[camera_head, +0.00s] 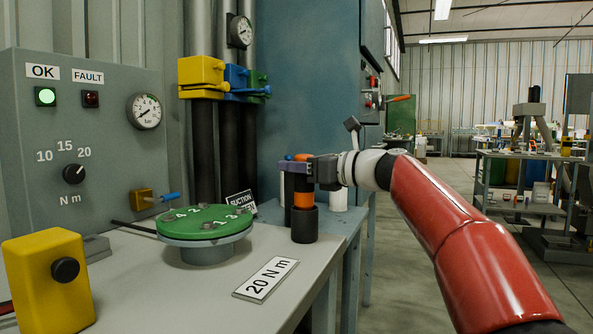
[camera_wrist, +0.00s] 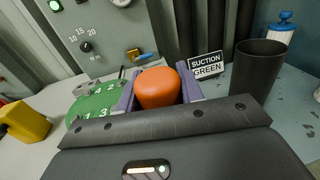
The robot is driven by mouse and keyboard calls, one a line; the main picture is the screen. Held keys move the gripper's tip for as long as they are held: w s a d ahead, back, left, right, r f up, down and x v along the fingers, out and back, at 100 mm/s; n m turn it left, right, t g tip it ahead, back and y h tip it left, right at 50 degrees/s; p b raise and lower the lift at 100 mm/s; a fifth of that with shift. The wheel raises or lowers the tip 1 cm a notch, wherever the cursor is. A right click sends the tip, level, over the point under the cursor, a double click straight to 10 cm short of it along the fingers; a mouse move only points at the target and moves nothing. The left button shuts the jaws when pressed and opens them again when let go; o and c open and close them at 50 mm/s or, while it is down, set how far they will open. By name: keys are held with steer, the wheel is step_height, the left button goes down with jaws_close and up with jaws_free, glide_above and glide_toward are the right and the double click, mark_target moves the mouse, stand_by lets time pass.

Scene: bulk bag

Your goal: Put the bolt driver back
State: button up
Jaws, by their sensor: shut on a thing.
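The bolt driver has an orange rounded top and a dark body with an orange band (camera_head: 303,198). My gripper (camera_head: 303,172) is shut on it and holds it upright over the bench corner. In the wrist view its orange top (camera_wrist: 157,87) sits between the purple jaws. A black open-topped cup (camera_wrist: 257,72) stands upright to the right of the driver in the wrist view, and its opening looks empty. In the head view a wider black cylinder (camera_head: 304,225) shows directly below the orange band. I cannot tell whether the driver's lower end touches it.
A green numbered disc (camera_head: 205,222) on a round grey base stands left of my gripper. A "20 N m" plate (camera_head: 266,279) lies in front. A yellow box (camera_head: 50,282), a SUCTION GREEN sign (camera_wrist: 206,65) and a blue-topped white cylinder (camera_wrist: 284,27) are also near.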

steer(key=o, duration=0.6)
steer(key=shift+f, duration=0.15)
steer(key=o, duration=0.5)
steer(key=shift+r, duration=0.25)
steer(key=v, duration=1.2)
steer(key=shift+f+b, duration=0.1)
steer(key=shift+b, duration=0.3)
